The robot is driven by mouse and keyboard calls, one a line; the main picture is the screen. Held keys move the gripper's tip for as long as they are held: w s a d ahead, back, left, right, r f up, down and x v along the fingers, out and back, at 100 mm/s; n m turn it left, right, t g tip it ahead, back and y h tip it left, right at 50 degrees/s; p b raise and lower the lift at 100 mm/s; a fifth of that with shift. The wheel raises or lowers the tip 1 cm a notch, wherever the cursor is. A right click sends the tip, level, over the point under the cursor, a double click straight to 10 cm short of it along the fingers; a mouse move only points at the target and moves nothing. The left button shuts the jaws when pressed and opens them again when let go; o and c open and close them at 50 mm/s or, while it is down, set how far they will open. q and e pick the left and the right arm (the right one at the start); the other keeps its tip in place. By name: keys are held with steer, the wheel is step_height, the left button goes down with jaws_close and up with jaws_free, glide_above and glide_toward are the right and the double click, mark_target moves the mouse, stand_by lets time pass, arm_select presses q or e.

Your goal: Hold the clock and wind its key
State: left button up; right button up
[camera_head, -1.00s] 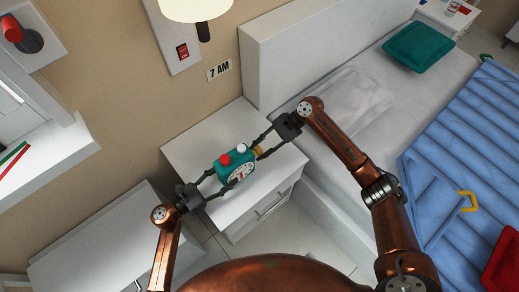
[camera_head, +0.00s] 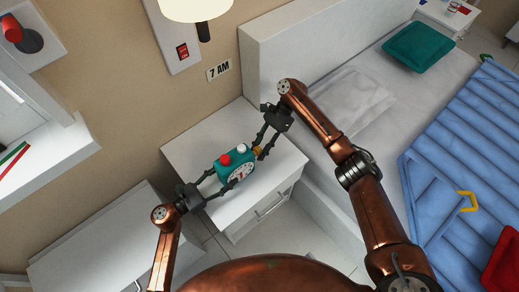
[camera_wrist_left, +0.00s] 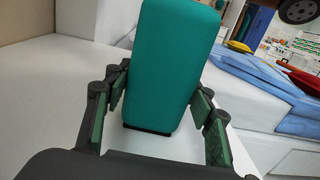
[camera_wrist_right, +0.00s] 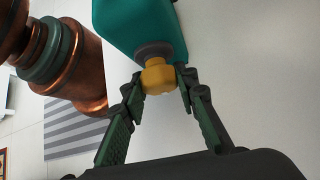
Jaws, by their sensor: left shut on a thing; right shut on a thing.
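The teal clock (camera_head: 236,166) has a white dial, a red button and a white button on top. It is at the white nightstand, in the middle of the head view. My left gripper (camera_head: 217,181) is shut on the clock's body from the left; the teal body fills the space between its fingers in the left wrist view (camera_wrist_left: 168,70). The yellow key (camera_wrist_right: 158,77) sticks out of the clock's other side on a dark collar. My right gripper (camera_wrist_right: 160,88) is shut on the key, its fingertips at either side of it. The fingers partly hide the key in the head view.
The white nightstand (camera_head: 190,148) has bare top around the clock. A bed with a pillow (camera_head: 365,92) and blue cover (camera_head: 460,150) stands to the right. A lamp (camera_head: 197,8) hangs above. A "7 AM" sign (camera_head: 219,70) and a red switch (camera_head: 182,52) are on the wall.

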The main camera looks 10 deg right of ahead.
steer(key=o, duration=1.2)
steer(key=v, duration=1.2)
